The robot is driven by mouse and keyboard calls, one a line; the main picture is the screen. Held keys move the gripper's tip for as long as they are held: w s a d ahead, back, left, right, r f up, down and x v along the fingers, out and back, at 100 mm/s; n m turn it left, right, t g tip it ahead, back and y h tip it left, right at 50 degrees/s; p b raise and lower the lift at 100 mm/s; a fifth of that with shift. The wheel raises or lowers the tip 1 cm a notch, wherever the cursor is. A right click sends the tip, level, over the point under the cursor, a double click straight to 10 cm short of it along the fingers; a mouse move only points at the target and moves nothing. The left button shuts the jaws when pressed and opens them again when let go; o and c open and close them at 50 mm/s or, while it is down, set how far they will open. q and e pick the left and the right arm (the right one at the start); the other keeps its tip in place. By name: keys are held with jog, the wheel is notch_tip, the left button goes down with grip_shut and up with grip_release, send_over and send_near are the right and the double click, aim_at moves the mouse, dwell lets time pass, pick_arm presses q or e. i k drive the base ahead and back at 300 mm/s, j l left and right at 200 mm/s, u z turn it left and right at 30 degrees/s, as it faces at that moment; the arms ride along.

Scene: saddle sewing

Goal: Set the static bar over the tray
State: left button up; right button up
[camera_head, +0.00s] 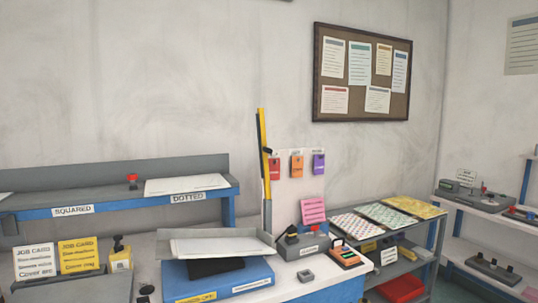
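The static bar (262,145) looks like a long yellow and black bar. It stands nearly upright, leaning slightly left at its top, with a small black knob on its right side. A slim grey post (267,215) stands under it, at the back right of the tray. The tray (179,247) is grey, with a raised back wall, and holds white sheets. It sits over a blue unit (228,285) on the white bench. The bar is not across the tray. Neither of my grippers shows, so their state cannot be seen.
A shelf (110,200) labelled SQUARED and DOTTED stands behind left. A grey device (303,245), an orange device (345,257) and hanging coloured tags (297,167) are right of the bar.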

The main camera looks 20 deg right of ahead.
aim_at(263, 150)
jog(key=l+u, duration=0.1)
jog(key=l, duration=0.6)
jog(key=l+u, duration=0.1)
jog(key=l, duration=0.6)
jog(key=l+u, duration=0.1)
jog(key=l, duration=0.6)
jog(key=k+l+u, duration=0.1)
jog(key=l, duration=0.55)
jog(key=k+l+u, duration=0.1)
jog(key=l, duration=0.6)
